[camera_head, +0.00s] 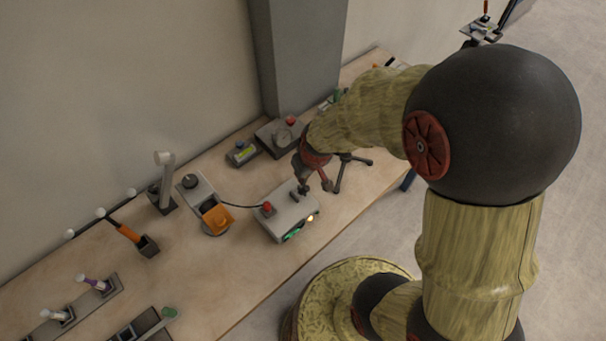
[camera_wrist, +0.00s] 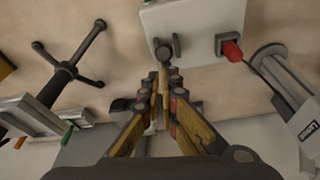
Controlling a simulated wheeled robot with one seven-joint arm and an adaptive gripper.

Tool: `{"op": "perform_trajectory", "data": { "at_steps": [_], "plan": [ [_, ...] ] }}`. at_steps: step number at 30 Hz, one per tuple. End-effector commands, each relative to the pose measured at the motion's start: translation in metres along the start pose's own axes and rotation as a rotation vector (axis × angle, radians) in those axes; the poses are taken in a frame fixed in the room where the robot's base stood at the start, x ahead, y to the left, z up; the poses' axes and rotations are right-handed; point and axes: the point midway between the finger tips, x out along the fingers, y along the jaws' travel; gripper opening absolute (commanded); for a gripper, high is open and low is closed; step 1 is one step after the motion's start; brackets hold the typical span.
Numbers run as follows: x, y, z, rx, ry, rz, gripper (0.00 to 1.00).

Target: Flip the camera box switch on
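The white box (camera_head: 284,215) on the bench has a red button (camera_head: 267,207), a green patch and a small glowing yellow light on its front edge. A small dark switch (camera_head: 303,190) sits on its top, close to my gripper (camera_head: 305,180). In the wrist view the white box (camera_wrist: 195,20) is at the top, with the red button (camera_wrist: 232,50) to the right. The dark switch bracket (camera_wrist: 177,45) stands by my gripper tips (camera_wrist: 164,65). The fingers converge and look shut, holding nothing visible. Contact with the switch, and the lever's position, cannot be told.
A dark-legged stand (camera_head: 345,165) is just right of my gripper. A grey box with a red button (camera_head: 290,122) lies behind. An orange-faced device (camera_head: 216,217) and a cable are to the left.

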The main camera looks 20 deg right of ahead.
Motion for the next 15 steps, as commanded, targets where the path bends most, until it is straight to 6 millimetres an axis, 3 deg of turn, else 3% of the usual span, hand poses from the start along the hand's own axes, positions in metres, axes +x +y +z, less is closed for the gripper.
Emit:
{"op": "perform_trajectory", "data": {
  "at_steps": [5,15],
  "plan": [
    [-0.008,0.004,-0.026,-0.001,0.013,0.003,0.00],
    [-0.059,0.009,-0.004,0.001,0.023,0.006,0.00]
  ]
}}
